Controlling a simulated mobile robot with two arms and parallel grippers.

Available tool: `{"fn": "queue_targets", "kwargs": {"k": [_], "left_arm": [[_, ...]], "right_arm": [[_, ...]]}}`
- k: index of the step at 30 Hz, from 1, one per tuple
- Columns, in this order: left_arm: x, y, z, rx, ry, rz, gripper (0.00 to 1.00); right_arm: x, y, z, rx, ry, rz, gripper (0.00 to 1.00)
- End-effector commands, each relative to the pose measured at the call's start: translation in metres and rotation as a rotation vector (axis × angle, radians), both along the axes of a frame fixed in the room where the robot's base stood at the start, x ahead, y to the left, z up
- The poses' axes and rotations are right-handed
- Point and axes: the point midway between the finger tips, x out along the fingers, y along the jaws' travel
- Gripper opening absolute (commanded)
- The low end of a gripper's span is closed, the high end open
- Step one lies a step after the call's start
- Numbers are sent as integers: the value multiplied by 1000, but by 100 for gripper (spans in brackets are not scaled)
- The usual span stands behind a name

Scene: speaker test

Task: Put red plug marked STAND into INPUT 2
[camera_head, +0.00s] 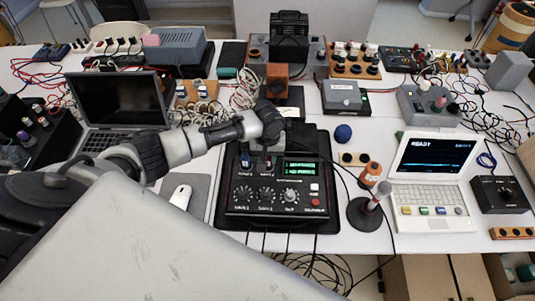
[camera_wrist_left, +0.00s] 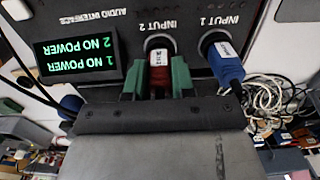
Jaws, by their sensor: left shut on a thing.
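The black audio interface (camera_head: 236,207) stands on the table in the head view. In the wrist view its panel appears upside down, and its display (camera_wrist_left: 78,56) reads NO POWER on both lines. My left gripper (camera_wrist_left: 158,80) has its green fingers shut on the red plug (camera_wrist_left: 159,76), whose small label is too small to read. The plug's tip is at the INPUT 2 socket (camera_wrist_left: 160,43); I cannot tell how deep it sits. A blue plug (camera_wrist_left: 224,62) sits in INPUT 1, beside it. In the head view, my left gripper (camera_head: 268,152) is above the interface. My right gripper is not in view.
A laptop (camera_head: 117,98) and a mouse (camera_head: 178,197) lie left of the interface. Cables and devices crowd the back.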

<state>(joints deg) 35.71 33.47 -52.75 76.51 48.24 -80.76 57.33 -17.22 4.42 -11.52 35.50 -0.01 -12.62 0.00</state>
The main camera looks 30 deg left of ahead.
Motion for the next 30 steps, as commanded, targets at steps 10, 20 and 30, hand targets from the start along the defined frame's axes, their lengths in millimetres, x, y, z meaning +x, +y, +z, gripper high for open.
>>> {"fn": "queue_targets", "kwargs": {"k": [10,20,30], "left_arm": [[0,0,0,0,0,1,2],[0,0,-2,0,-1,1,2],[0,0,-5,0,-1,1,2]], "right_arm": [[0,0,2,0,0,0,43],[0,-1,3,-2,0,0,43],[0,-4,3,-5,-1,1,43]]}}
